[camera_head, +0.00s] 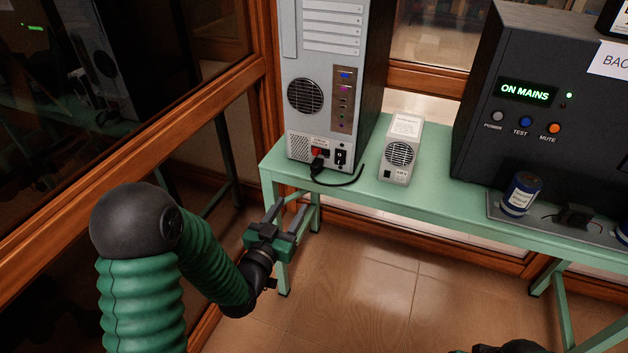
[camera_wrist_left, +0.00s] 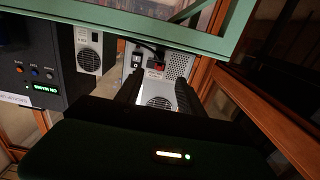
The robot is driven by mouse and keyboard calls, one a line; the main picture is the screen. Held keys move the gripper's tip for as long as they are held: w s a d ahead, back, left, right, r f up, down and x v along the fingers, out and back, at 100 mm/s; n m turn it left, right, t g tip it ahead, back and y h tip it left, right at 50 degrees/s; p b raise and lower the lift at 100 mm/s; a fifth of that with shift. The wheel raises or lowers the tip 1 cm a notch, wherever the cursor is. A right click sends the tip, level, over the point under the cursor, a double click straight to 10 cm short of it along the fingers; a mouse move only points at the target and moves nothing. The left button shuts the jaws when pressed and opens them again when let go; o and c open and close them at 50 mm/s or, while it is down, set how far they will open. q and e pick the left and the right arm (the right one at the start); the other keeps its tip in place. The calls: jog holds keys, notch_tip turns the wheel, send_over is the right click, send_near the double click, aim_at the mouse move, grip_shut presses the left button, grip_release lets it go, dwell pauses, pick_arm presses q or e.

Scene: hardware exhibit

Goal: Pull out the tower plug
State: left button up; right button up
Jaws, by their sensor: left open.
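The computer tower (camera_head: 317,112) stands on the left end of the green bench, its back panel facing me. The black tower plug (camera_head: 317,164) sits in the lower part of that panel, beside a red part and a black switch. Its black cord (camera_head: 349,182) curves right over the bench top. My left gripper (camera_head: 286,213) is open and empty, in front of the bench's left end, below and apart from the plug. In the left wrist view the open fingers (camera_wrist_left: 157,90) point at the tower's back (camera_wrist_left: 179,64), which appears upside down; the plug is hard to make out there.
A small white power unit (camera_head: 399,158) stands right of the tower. A large black backup unit (camera_head: 540,105) reading ON MAINS is farther right, with a blue can (camera_head: 521,194) before it. The green bench (camera_head: 440,199) has an edge and legs near my gripper. A wood-framed glass wall stands left.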

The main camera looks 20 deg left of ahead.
aim_at(314, 170)
pick_arm(q)
jog(key=w, duration=0.5)
jog(key=w+b, duration=0.1)
jog(key=w, duration=0.5)
jog(key=w+d+b, duration=0.1)
jog(key=w, duration=0.4)
jog(key=shift+w+r, duration=0.1)
jog(key=shift+w, duration=0.1)
grip_shut()
jog(key=shift+a, duration=0.1)
dwell(0.4)
